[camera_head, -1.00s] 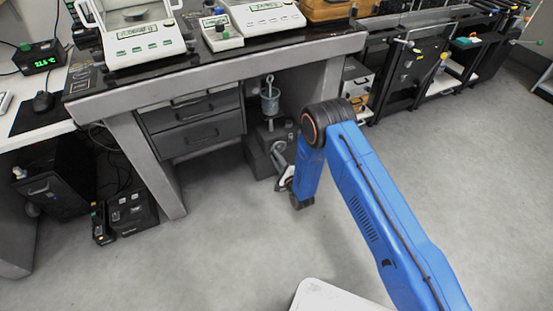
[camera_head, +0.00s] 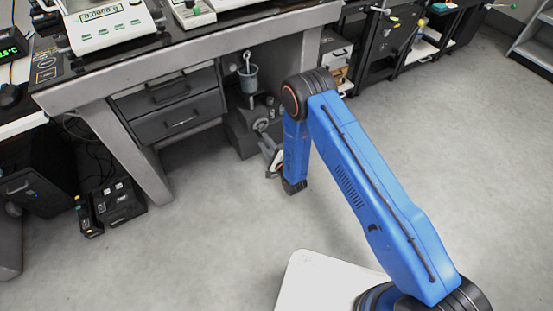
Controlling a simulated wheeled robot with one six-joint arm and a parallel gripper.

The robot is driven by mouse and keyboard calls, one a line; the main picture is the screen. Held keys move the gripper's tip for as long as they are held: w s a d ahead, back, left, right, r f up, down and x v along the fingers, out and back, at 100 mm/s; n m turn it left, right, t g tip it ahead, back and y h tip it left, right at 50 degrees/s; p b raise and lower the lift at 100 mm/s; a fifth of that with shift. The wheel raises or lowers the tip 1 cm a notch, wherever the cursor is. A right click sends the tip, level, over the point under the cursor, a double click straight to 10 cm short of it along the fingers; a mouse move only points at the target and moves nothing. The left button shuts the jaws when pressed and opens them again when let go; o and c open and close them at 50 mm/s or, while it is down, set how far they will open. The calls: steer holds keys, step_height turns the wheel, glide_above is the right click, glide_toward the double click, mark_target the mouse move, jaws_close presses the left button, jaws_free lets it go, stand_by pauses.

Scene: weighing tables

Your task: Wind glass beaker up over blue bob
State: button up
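A small greyish beaker-like vessel (camera_head: 249,80) stands upright under the weighing table, above a dark stand (camera_head: 243,128). A thin hook or rod rises out of its top. I cannot make out a blue bob; it may be inside the vessel. A round grey part, perhaps a crank (camera_head: 262,125), shows on the stand's front. My gripper (camera_head: 270,160) is low in front of the stand, close to that part. My blue forearm partly hides it, so contact and whether its fingers are open or shut cannot be told.
The weighing table (camera_head: 190,58) carries a white balance (camera_head: 108,25). Grey drawers (camera_head: 175,112) stand left of the stand. A table leg (camera_head: 128,155) and black boxes (camera_head: 118,203) are farther left. The floor (camera_head: 195,245) in front is clear.

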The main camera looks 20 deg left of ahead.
steer(key=v, duration=1.2)
